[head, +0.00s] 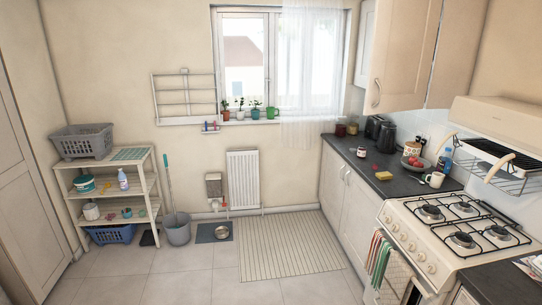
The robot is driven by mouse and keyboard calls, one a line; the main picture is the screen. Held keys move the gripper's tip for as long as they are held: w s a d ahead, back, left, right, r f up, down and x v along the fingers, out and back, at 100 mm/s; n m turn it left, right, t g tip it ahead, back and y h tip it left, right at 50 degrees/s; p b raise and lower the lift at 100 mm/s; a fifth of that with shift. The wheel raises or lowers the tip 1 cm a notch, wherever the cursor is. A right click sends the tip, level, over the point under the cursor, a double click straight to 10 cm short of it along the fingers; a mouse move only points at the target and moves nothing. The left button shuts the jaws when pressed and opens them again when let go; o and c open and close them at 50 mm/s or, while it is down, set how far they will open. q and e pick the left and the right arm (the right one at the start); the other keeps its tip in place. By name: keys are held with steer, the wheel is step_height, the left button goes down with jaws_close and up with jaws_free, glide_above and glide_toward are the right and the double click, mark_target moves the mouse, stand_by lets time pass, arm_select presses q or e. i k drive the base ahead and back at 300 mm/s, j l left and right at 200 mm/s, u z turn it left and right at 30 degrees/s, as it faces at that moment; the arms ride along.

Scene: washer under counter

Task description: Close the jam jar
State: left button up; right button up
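A small jar with a pale label and dark red contents, which looks like the jam jar (361,152), stands upright on the dark counter near its front edge. It is too small to tell whether its top is covered. A small flat item (374,167), possibly a lid, lies on the counter just in front of the jar; I cannot make it out clearly. Neither of my grippers shows in the head view.
A yellow sponge (384,176), a bowl of red fruit (412,164) and a white mug (434,179) sit nearby on the counter. A dark kettle (387,139) stands behind. The gas stove (460,225) is at the right. The tiled floor (185,272) is largely clear.

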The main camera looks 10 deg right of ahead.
mark_target(361, 152)
steer(key=i+z, duration=0.1)
steer(key=i, duration=0.55)
steer(key=i+j+z, duration=0.15)
steer(key=i, duration=0.55)
steer(key=i+j+z, duration=0.1)
steer(key=i, duration=0.55)
steer(key=i+j+z, duration=0.2)
steer(key=i+z, duration=0.15)
steer(key=i+j+z, duration=0.7)
steer(key=i+j, duration=0.1)
